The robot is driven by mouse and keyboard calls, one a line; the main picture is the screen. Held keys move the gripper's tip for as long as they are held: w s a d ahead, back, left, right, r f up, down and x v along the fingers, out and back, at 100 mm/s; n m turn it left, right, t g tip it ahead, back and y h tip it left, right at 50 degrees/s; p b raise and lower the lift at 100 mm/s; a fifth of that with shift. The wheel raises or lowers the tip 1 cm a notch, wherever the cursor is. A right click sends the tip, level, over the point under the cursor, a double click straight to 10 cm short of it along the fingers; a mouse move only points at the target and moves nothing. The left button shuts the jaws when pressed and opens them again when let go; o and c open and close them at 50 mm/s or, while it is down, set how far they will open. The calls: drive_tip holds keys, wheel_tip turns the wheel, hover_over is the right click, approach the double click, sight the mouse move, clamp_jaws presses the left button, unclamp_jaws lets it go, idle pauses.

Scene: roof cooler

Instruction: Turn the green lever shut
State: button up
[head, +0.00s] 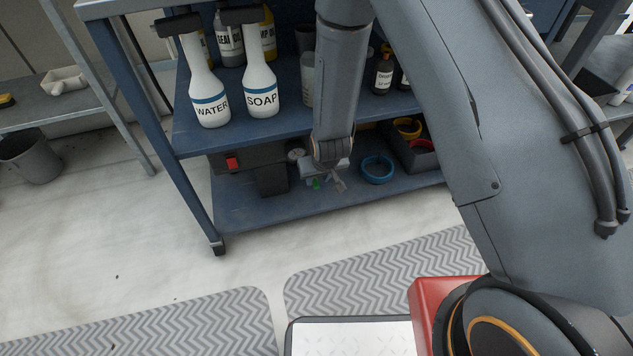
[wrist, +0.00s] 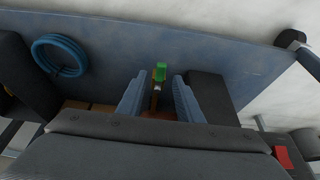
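The green lever (wrist: 160,72) shows in the wrist view as a small green end on a thin, partly hidden stem. It lies in line with the gap between the fingertips of my gripper (wrist: 156,92). The blue-grey fingers stand apart on either side of it, and I see no contact. In the head view, my gripper (head: 327,178) is low over the bottom shelf, partly hidden by my arm. A small bit of the green lever (head: 316,183) shows beside it. The fitting behind the lever is mostly hidden.
A coiled blue hose (head: 377,169) lies to the right, beside a dark crate (head: 425,168). Spray bottles (head: 261,92) stand on the shelf above. The shelf front is clear.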

drive_tip(key=shift+b+x, duration=0.45)
drive_tip(key=shift+x, duration=1)
drive_tip(key=shift+c, duration=0.5)
clamp_jaws()
